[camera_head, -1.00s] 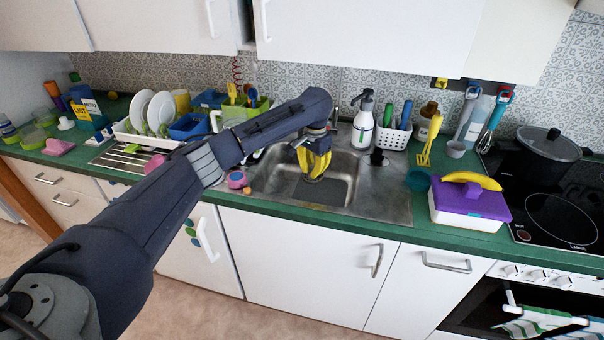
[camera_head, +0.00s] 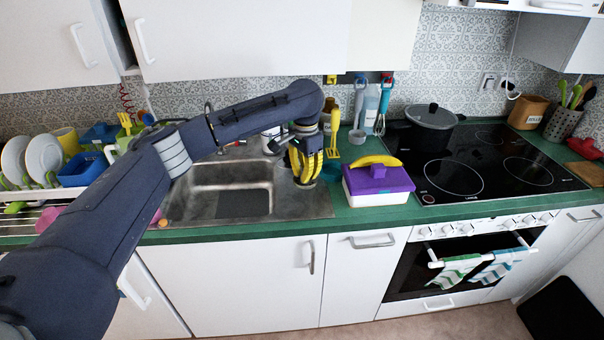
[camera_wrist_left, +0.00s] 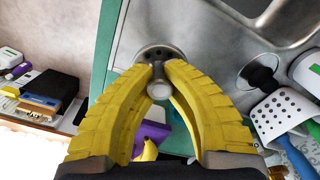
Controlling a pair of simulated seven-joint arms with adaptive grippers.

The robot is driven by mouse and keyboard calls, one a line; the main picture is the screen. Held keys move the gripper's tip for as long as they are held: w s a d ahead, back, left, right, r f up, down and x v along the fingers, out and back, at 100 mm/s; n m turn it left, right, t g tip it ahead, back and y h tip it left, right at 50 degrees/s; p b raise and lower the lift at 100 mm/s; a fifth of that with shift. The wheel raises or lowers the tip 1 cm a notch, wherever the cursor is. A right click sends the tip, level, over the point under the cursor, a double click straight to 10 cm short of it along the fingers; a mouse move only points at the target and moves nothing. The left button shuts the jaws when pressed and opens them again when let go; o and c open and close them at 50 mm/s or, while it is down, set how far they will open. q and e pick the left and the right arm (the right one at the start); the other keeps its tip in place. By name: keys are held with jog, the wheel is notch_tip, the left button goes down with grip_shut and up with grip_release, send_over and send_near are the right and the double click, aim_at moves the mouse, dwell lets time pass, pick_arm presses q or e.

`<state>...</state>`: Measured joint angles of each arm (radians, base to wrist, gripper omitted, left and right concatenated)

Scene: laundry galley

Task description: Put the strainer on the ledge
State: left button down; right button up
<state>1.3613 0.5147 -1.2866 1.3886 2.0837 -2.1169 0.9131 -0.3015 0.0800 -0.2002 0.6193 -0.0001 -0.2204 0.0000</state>
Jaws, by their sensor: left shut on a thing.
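The strainer (camera_wrist_left: 160,56) is a small round grey metal disc with dark holes and a knob. In the left wrist view it is at the fingertips of my left gripper (camera_wrist_left: 160,78), whose yellow fingers are shut on its knob. In the head view my left gripper (camera_head: 304,180) points down over the steel strip right of the sink basin (camera_head: 228,203). The strainer is hard to make out there. I take this flat steel rim (camera_head: 313,207) as the ledge; I cannot tell whether the strainer touches it. My right gripper is not in view.
A purple-lidded box (camera_head: 378,183) with a banana (camera_head: 376,160) on top stands right of the gripper. A black stopper (camera_wrist_left: 258,75) and a white perforated holder (camera_wrist_left: 278,117) are close by. A pot (camera_head: 431,118) sits on the hob behind.

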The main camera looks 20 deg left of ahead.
aim_at(305, 185)
pick_arm(q)
jog(key=shift+f, duration=3.05)
jog(key=shift+f, duration=0.3)
jog(key=shift+c, duration=2)
grip_release()
jog(key=shift+r, duration=1.1)
jog(key=shift+r, duration=3.35)
